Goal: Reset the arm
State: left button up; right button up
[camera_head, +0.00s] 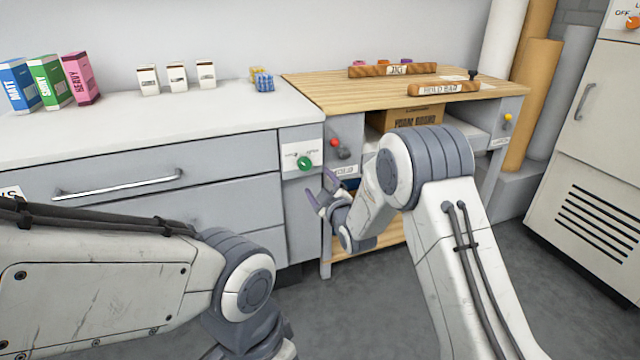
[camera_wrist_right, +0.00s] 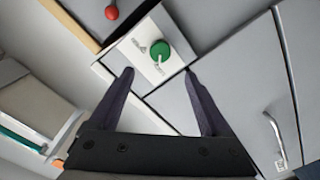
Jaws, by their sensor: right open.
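My right gripper (camera_head: 322,194) is in front of the cabinet fronts, below the worktop, at the middle of the head view. In the right wrist view my right gripper (camera_wrist_right: 158,92) shows two dark fingers spread apart with nothing between them. A green knob (camera_head: 305,163) sits on a pale panel on the cabinet front. The green knob also shows in the right wrist view (camera_wrist_right: 160,50), beyond the fingertips and apart from them. My left arm comes in at the lower left of the head view, and its gripper is out of the frame.
A red knob (camera_head: 334,143) is right of the green one. The white counter (camera_head: 180,122) holds several small boxes. The wooden worktop (camera_head: 330,92) holds a JIG block (camera_head: 385,71) and a HOLD BAR block (camera_head: 444,89). A cardboard box (camera_head: 412,116) is beneath. A cabinet (camera_head: 590,150) stands right. Floor is open.

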jog(key=s+a+m+g+h, duration=0.1)
jog(key=s+a+m+g, duration=0.3)
jog(key=s, duration=0.8)
jog(key=s+a+n+g+h, duration=0.1)
jog(key=s+a+g, duration=0.1)
jog(key=s+g, duration=0.65)
jog(key=s+d+m+g+h, duration=0.15)
jog(key=s+d, duration=0.25)
jog(key=s, duration=1)
jog(key=s+d+m+g+h, duration=0.1)
jog(key=s+d+g, duration=0.25)
jog(key=s, duration=1.15)
notch_tip(320, 180, up, 36)
jog(key=p, duration=3.7)
jog(key=shift+w+r+t, duration=0.25)
jog(key=shift+w+t, duration=0.1)
jog(key=shift+w, duration=0.1)
jog(key=shift+d, duration=0.1)
